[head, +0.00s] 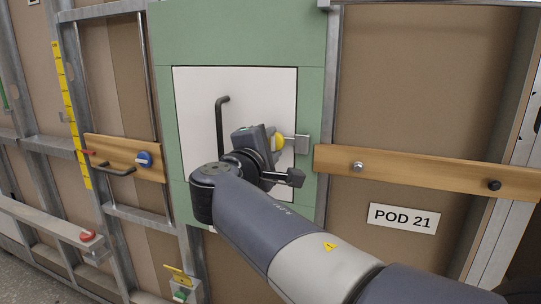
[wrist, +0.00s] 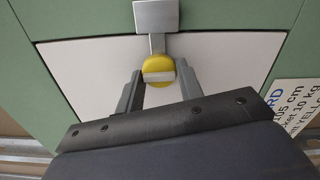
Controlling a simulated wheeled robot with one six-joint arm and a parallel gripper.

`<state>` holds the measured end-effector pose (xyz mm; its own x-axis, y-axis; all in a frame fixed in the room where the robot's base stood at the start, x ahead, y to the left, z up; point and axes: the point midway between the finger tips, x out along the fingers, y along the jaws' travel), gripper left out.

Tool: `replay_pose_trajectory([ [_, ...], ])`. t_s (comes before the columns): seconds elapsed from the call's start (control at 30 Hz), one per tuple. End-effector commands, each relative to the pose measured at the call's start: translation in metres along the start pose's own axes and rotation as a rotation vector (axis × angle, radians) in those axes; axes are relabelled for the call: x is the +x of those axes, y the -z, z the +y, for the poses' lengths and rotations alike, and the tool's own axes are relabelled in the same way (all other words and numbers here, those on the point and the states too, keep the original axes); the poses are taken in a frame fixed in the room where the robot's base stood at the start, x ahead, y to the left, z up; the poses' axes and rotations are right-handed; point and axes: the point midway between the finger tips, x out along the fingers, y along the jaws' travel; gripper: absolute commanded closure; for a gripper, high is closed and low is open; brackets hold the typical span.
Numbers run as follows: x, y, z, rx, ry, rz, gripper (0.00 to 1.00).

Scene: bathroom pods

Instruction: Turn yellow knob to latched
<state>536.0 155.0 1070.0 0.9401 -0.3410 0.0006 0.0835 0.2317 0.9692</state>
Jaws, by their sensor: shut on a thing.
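The yellow knob (head: 278,140) is on the right side of a white panel door (head: 195,110), partly hidden behind my gripper. In the wrist view the knob (wrist: 158,66) is a round yellow disc with a pale grip bar across it. A grey metal bar (wrist: 157,43) runs from the knob to a square metal plate (wrist: 156,15) on the green frame, and this plate also shows in the head view (head: 301,144). My gripper (wrist: 158,80) has its two fingers shut on the knob, one on each side of the bar.
A black vertical handle (head: 219,115) stands on the white door left of my gripper. A wooden rail with a blue knob (head: 144,159) is further left. Another wooden rail (head: 430,173) with two small pegs runs right, above a POD 21 sign (head: 403,218). A red knob (head: 88,237) is at lower left.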

Motion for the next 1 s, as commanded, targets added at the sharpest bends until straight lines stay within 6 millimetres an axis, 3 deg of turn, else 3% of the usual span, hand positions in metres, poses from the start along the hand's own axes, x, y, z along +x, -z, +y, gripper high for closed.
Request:
replay_pose_trajectory([
  [0.6,0.0001,0.0001,-0.0007,0.041,0.002,0.000,0.87],
  [0.63,0.0001,0.0001,-0.0007,0.041,0.002,0.000,0.63],
  [0.7,0.0001,0.0001,-0.0006,0.041,0.002,0.000,0.57],
  [1.0,-0.0022,0.0002,0.0001,0.040,0.001,0.001,0.55],
])
